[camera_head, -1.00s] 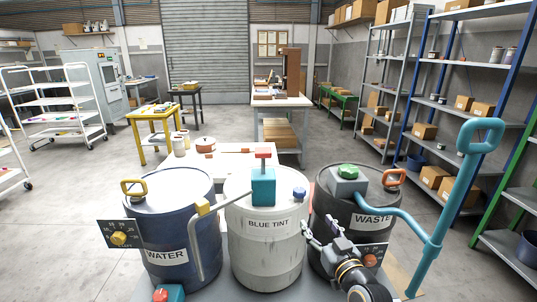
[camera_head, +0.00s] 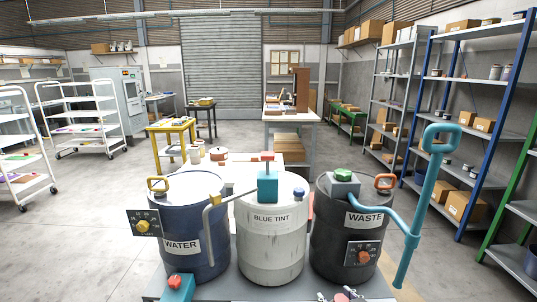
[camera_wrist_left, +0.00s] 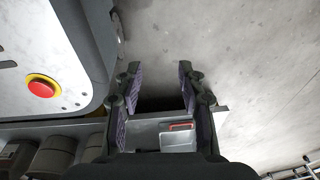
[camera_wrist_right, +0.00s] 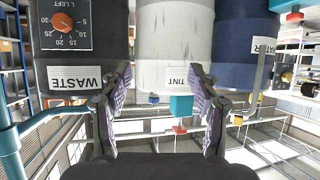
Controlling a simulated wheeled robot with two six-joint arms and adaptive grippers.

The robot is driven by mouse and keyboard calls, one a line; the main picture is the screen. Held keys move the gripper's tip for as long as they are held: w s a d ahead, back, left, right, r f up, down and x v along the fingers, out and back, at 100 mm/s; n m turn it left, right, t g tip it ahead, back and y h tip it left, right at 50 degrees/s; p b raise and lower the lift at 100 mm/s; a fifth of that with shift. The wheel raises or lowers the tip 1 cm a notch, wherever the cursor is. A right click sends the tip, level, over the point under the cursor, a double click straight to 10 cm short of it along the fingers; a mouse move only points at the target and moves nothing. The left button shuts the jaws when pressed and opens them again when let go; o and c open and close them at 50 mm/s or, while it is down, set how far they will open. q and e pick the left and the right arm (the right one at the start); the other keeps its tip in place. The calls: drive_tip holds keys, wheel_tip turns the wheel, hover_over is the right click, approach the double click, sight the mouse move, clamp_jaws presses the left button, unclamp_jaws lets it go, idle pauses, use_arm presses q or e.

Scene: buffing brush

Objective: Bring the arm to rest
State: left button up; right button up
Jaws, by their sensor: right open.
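My right gripper (camera_head: 340,296) shows only by its fingertips at the bottom edge of the head view, in front of the drums and apart from them. In the right wrist view the right gripper (camera_wrist_right: 160,72) is open, with nothing between its fingers. That view faces the drums upside down. My left gripper (camera_wrist_left: 159,70) is out of the head view; its wrist view shows it open and empty, above a grey edge and pale floor. My right arm is mostly hidden below the head view.
A blue WATER drum (camera_head: 190,218), a white BLUE TINT drum (camera_head: 270,246) and a dark WASTE drum (camera_head: 333,235) stand in a row on a grey platform. A blue pump handle (camera_head: 421,205) rises at the right. Shelves (camera_head: 470,95) line the right side. Open floor lies left.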

drive_tip(key=s+d+f+m+g+h, duration=0.1)
drive_tip(key=s+d+f+g, duration=0.2)
drive_tip(key=s, duration=0.4)
drive_tip(key=s+d+f+g+h, duration=0.1)
drive_tip(key=s+f+g, duration=0.1)
drive_tip(key=s+f, duration=0.3)
drive_tip(key=s+d+f+m+g+h, duration=0.1)
drive_tip(key=s+d+f+g+h, duration=0.15)
drive_tip(key=s, duration=0.55)
wheel_tip(320, 180, down, 19)
drive_tip(key=s+d+g+p, duration=0.2)
drive_tip(key=d+g+p, duration=0.1)
drive_tip(key=p, duration=0.2)
use_arm(q)
wheel_tip(320, 180, up, 10)
drive_tip(key=s+p, duration=0.1)
drive_tip(key=p, duration=0.4)
drive_tip(key=shift+s, duration=0.2)
use_arm(e)
drive_tip(key=s+f, duration=1.4)
drive_tip(key=s, duration=0.5)
drive_tip(key=shift+d+g+y, duration=0.35)
drive_tip(key=shift+d+y, duration=0.1)
